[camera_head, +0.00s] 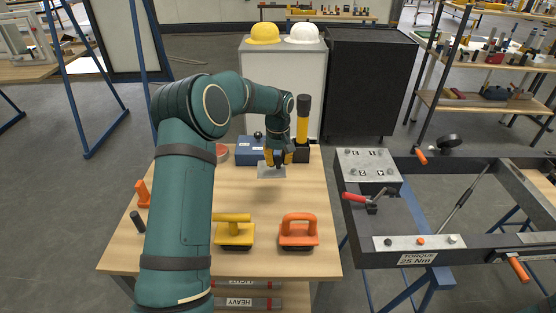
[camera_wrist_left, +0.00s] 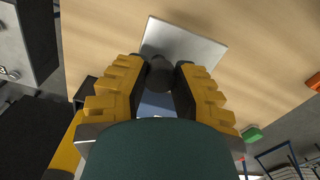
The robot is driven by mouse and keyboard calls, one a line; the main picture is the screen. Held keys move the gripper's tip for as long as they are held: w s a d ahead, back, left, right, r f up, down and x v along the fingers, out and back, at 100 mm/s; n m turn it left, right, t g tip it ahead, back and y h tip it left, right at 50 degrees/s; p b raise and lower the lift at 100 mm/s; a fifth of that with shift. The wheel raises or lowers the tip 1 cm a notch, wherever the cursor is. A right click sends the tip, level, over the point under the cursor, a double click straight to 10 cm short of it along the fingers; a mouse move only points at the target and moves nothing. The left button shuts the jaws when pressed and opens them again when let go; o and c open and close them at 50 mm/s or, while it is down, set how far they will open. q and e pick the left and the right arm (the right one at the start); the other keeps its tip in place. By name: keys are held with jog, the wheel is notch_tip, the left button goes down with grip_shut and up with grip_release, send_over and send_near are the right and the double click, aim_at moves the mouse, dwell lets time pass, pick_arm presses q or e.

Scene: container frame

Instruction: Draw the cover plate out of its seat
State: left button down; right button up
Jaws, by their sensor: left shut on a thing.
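My left gripper (camera_head: 278,157) is over the far part of the wooden table, pointing down. Its yellow fingers (camera_wrist_left: 160,75) are closed around a dark round knob (camera_wrist_left: 160,74). The knob stands at a flat grey plate, which I take to be the cover plate (camera_head: 271,172); in the left wrist view the plate (camera_wrist_left: 186,44) lies just beyond the fingertips, over bare wood. I cannot tell whether the plate touches the table. No seat can be made out around it. My right gripper is not in view.
A blue box (camera_head: 249,151) and a yellow-and-black upright tool (camera_head: 302,125) stand close to the gripper. A yellow-handled float (camera_head: 234,232) and an orange-handled one (camera_head: 299,231) sit nearer on the table. A dark steel frame (camera_head: 424,243) with a clamp stands right.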

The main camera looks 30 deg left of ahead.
pick_arm(q)
jog(key=shift+r+p, duration=0.7)
jog(key=shift+r, duration=0.4)
